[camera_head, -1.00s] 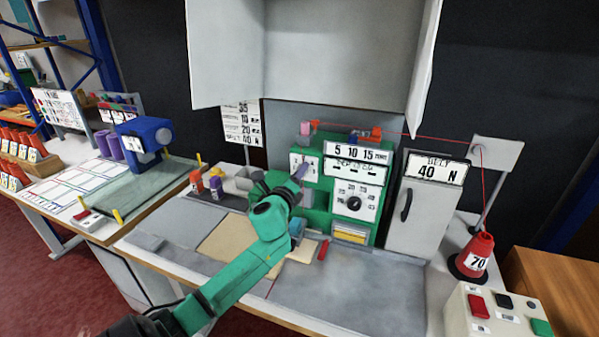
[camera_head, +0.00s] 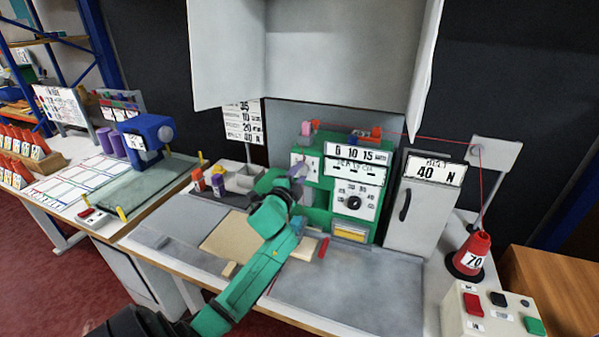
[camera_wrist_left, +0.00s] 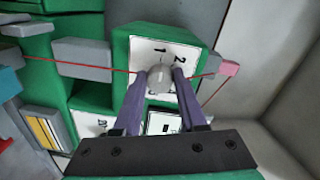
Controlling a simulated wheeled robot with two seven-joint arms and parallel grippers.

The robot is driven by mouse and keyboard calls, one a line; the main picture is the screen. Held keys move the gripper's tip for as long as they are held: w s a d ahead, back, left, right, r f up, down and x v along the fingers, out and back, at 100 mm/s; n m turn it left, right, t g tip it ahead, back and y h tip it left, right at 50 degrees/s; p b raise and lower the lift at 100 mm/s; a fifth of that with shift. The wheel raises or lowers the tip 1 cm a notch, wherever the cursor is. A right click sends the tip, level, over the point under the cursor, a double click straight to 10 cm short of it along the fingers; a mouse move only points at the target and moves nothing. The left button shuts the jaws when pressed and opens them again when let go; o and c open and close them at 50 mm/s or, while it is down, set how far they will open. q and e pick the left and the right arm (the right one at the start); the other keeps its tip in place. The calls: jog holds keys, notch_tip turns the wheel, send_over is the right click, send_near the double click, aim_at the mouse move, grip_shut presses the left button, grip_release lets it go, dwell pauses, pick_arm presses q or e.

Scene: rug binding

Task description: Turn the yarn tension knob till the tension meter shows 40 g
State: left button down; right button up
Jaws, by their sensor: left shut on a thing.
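In the left wrist view a grey round knob (camera_wrist_left: 160,78) sits on a white dial plate (camera_wrist_left: 146,50) marked with numbers, on a green machine housing. My left gripper (camera_wrist_left: 163,75) has its two purple fingers closed on the knob, one on each side. In the head view the left gripper (camera_head: 298,172) is at the green machine (camera_head: 316,205), and its fingers hide most of the knob. A small framed window (camera_wrist_left: 163,123) shows below the dial between the fingers; its reading is too small to tell. My right gripper is not in view.
The machine also has a black dial (camera_head: 354,203) and a number strip (camera_head: 357,153). A grey cabinet (camera_head: 422,215), a red cone (camera_head: 470,255) marked 70 and a button box (camera_head: 490,312) stand to the right.

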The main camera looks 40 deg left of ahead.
pick_arm(q)
jog(key=shift+n, duration=0.8)
jog(key=shift+c, duration=2.3)
grip_release()
jog(key=b+v, duration=0.2)
jog(key=v, duration=1.2)
jog(key=shift+s, duration=0.3)
